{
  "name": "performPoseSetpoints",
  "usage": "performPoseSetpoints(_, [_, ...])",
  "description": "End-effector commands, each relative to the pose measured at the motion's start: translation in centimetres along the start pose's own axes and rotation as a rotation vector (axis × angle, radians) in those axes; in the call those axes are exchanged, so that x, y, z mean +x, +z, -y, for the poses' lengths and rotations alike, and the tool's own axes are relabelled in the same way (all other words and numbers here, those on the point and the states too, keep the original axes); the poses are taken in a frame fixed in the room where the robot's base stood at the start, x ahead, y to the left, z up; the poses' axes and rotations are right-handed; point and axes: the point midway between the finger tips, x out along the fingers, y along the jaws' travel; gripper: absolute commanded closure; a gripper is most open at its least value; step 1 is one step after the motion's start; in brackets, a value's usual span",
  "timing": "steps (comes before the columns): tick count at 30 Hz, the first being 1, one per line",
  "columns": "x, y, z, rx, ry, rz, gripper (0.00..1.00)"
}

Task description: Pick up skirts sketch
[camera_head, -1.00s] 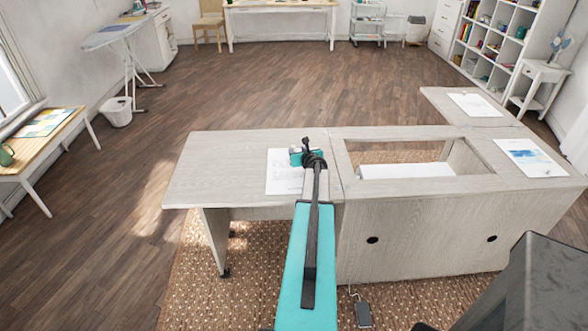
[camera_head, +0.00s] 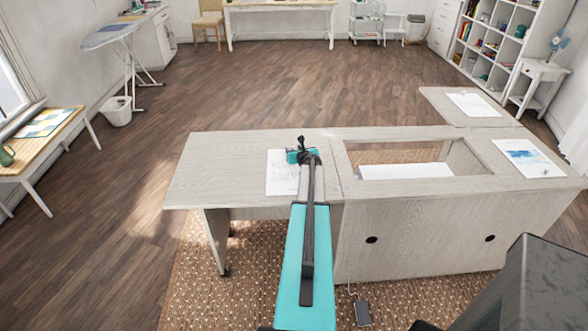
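Three paper sheets lie on the pale wood sewing cabinet (camera_head: 235,180). One sheet with faint grey drawing or lettering (camera_head: 283,180) lies on the left leaf, partly covered by my arm. A sheet with faint marks (camera_head: 472,105) lies on the far right leaf. A sheet with a blue picture (camera_head: 528,157) lies on the right side. I cannot tell from this view which one is the skirts sketch. My gripper (camera_head: 301,145) is over the far part of the left leaf, by the left sheet's upper right edge. Its fingers are too small and hidden to read.
The cabinet has a rectangular opening (camera_head: 440,152) with a white surface (camera_head: 405,171) inside. A side table (camera_head: 45,140) and a white bin (camera_head: 117,111) stand at the left. Shelves (camera_head: 500,40) stand at the back right. The wooden floor (camera_head: 290,85) beyond the cabinet is clear.

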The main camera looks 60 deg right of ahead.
Motion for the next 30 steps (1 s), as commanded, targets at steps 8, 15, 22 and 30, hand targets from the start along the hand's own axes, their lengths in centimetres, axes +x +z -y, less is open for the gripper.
performPoseSetpoints(8, [0.34,-0.02,-0.05,0.0,0.0,0.0,0.63])
performPoseSetpoints(15, [0.33,-0.01,-0.09,0.0,0.001,0.0,0.63])
performPoseSetpoints(22, [0.34,0.01,-0.12,0.0,0.001,0.0,0.76])
performPoseSetpoints(30, [0.34,0.02,-0.15,0.0,0.002,0.0,1.0])
